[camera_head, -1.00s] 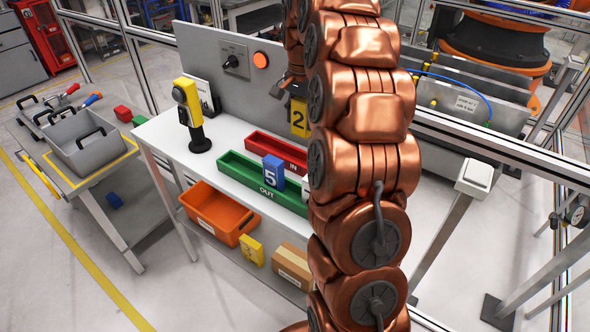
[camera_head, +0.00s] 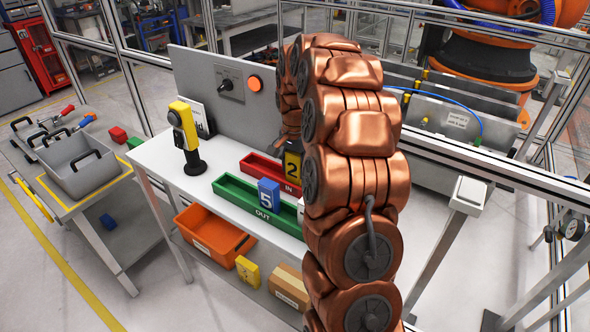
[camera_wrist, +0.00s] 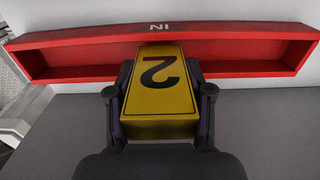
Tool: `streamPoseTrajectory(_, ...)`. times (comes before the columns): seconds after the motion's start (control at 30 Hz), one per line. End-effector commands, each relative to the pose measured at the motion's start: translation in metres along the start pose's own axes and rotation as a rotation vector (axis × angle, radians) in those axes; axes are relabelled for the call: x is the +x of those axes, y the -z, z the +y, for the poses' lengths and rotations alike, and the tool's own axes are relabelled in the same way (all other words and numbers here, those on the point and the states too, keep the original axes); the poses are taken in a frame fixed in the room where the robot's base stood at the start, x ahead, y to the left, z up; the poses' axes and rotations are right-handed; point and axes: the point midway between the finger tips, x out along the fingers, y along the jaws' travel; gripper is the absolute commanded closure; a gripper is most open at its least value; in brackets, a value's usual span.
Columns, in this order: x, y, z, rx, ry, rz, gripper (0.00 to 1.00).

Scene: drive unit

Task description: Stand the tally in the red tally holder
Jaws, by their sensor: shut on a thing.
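The yellow tally (camera_head: 293,166) bears a black 2. My gripper (camera_wrist: 160,103) is shut on it, one dark finger on each side in the wrist view, where the tally (camera_wrist: 160,85) shows its numbered face. In the head view the tally is upright at the red tally holder (camera_head: 262,167), just behind its IN label. In the wrist view it overlaps the middle of the red holder (camera_wrist: 80,63). I cannot tell whether its lower end touches the holder floor. My arm hides the holder's right end in the head view.
A green OUT holder (camera_head: 233,191) with a blue 5 tally (camera_head: 269,194) stands in front of the red one. A yellow and black post device (camera_head: 184,135) stands to the left on the white bench (camera_head: 160,151). A grey panel (camera_head: 205,77) rises behind.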

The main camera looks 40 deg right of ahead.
Motion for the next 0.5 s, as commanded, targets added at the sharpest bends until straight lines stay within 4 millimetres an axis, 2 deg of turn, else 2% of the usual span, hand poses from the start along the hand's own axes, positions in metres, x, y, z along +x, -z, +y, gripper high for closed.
streamPoseTrajectory(0.17, 0.018, 0.0, 0.0, 0.001, -0.001, -0.001, 0.91)
streamPoseTrajectory(0.5, 0.022, 0.001, 0.0, 0.001, 0.001, 0.001, 0.91)
